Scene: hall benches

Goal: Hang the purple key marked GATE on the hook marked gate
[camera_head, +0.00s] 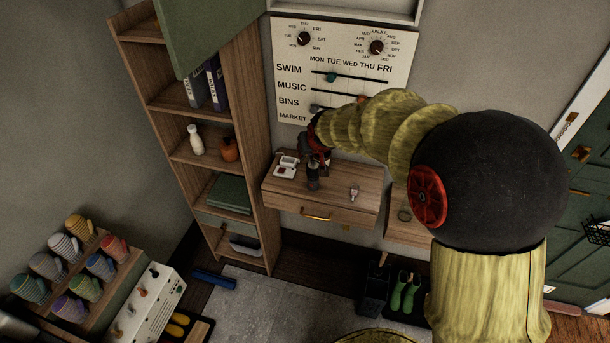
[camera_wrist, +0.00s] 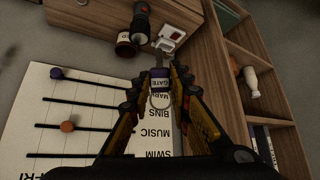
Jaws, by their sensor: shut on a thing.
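The purple key tag marked GATE (camera_wrist: 160,84) is between the fingers of my gripper (camera_wrist: 159,100), with a metal ring at its lower end in the wrist view. My gripper is shut on it. In the head view my gripper (camera_head: 318,150) is above the wooden drawer cabinet, in front of the lower part of the white wall board; the key cannot be made out there. I cannot make out a hook marked gate in either view.
The wall board (camera_head: 398,58) carries dials and sliders. On the drawer cabinet (camera_head: 340,206) stand a dark cylinder (camera_head: 313,178), a white device (camera_head: 285,170) and a small metallic item (camera_head: 354,192). A tall shelf (camera_head: 188,106) stands left. A green door (camera_head: 590,185) is at right.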

